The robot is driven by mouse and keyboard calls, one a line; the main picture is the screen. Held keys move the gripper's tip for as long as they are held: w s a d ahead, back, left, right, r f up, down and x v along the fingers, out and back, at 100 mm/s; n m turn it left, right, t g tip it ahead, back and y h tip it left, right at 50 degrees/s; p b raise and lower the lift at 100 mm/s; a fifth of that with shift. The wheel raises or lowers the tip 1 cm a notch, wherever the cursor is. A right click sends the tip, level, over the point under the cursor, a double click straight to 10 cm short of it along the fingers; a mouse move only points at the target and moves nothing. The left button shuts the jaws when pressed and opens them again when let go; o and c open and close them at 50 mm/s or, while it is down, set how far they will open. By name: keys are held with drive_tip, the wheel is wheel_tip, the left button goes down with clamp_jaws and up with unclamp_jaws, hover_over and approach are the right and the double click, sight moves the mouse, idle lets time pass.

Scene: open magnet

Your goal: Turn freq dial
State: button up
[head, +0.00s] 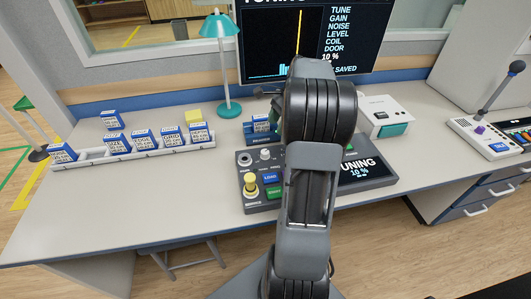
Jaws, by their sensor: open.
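A dark control console (258,206) stands on the desk in the head view, partly covered by my arm. Its left side has a silver knob (265,154), a dark knob (245,158), a yellow knob (250,184), a blue button (270,178) and a green button (274,192). I cannot read which knob is the freq dial, and it may be hidden behind my arm. The monitor (258,45) behind shows a yellow vertical line and "10 %". My gripper is hidden behind my arm.
A white rack (90,160) with several labelled blue-and-white boxes stands at the left. A teal lamp (222,60) is behind. A white device (385,118) and a joystick panel (485,140) are on the right. The desk's front left (130,200) is clear.

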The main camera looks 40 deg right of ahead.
sight(265, 151)
drive_tip(key=b+x, duration=0.1)
drive_tip(key=x, duration=1)
drive_tip(key=shift+a+f, duration=0.1)
drive_tip(key=shift+c, duration=0.5)
drive_tip(key=c, duration=0.8)
drive_tip(key=shift+w, duration=0.1)
